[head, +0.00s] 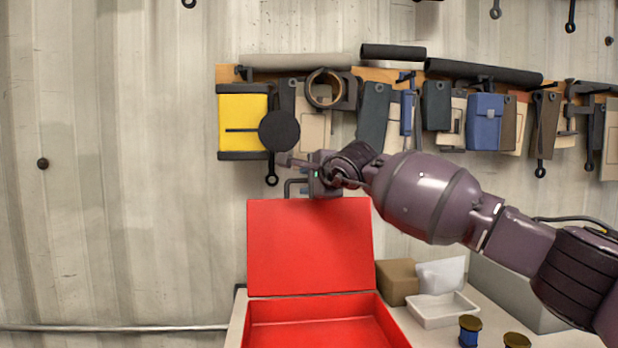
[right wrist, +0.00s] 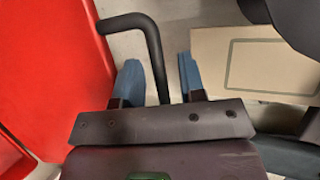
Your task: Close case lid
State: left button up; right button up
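The red case (head: 325,322) stands open on the table at the bottom of the head view. Its red lid (head: 310,245) stands up at the back, and it fills the left of the right wrist view (right wrist: 50,70). A dark bent handle (head: 288,187) shows at the lid's top edge. My right gripper (head: 299,172) is at this top edge. In the right wrist view its two bluish fingers (right wrist: 160,75) are apart, with one leg of the handle (right wrist: 153,40) between them and gaps visible beside it. My left gripper is not in view.
A rack of hanging tools and pouches (head: 465,115) is on the wall just behind my right gripper. A cardboard box (head: 397,282), a white tray (head: 442,309) and small spools (head: 470,330) stand right of the case.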

jog(key=shift+w+a, duration=0.1)
grip_shut()
dwell(0.3)
